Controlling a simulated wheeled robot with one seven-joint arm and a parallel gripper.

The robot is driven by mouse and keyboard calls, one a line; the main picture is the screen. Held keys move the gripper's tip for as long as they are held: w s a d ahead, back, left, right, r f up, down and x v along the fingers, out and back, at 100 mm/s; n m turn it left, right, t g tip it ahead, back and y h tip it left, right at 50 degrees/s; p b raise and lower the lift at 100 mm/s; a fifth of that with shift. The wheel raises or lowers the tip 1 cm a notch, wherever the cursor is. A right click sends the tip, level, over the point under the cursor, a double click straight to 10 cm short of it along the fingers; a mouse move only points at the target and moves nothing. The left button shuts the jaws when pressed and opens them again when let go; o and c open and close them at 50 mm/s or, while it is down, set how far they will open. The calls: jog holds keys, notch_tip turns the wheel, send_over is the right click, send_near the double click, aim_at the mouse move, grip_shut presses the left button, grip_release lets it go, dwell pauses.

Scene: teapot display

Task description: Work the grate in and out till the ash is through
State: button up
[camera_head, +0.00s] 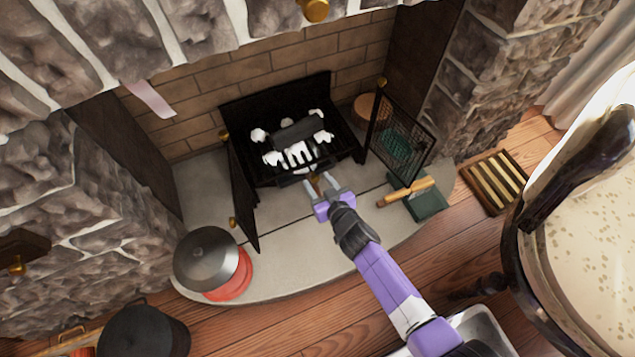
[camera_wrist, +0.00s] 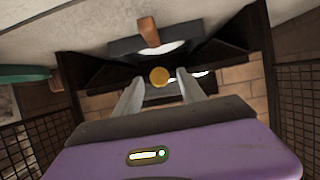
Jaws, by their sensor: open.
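The dark grate (camera_head: 262,178) sits inside the black firebox, with pale ash pieces (camera_head: 298,155) and a charred dark log (camera_head: 293,133) on it. A short wooden handle (camera_head: 315,181) sticks out at its front; a brown handle also shows at the top of the wrist view (camera_wrist: 149,32), by a dark plate. My gripper (camera_head: 320,184) is open at the front of the firebox, close to the handle. In the wrist view, a round brass-coloured end (camera_wrist: 160,77) shows between the open fingertips (camera_wrist: 157,85). I cannot tell whether they touch it. The ash under the grate is hidden.
Mesh doors stand open on the left (camera_head: 243,195) and right (camera_head: 403,135). A lidded red pot (camera_head: 232,285) is on the left of the hearth. A wooden-handled tool (camera_head: 408,191) lies by a green item (camera_head: 428,205) on the right. The hearth's middle front (camera_head: 290,255) is clear.

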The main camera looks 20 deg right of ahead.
jog(key=shift+w+f, duration=0.2)
jog(key=shift+w, duration=0.25)
jog(key=shift+c, duration=0.2)
grip_shut()
dwell(1.0)
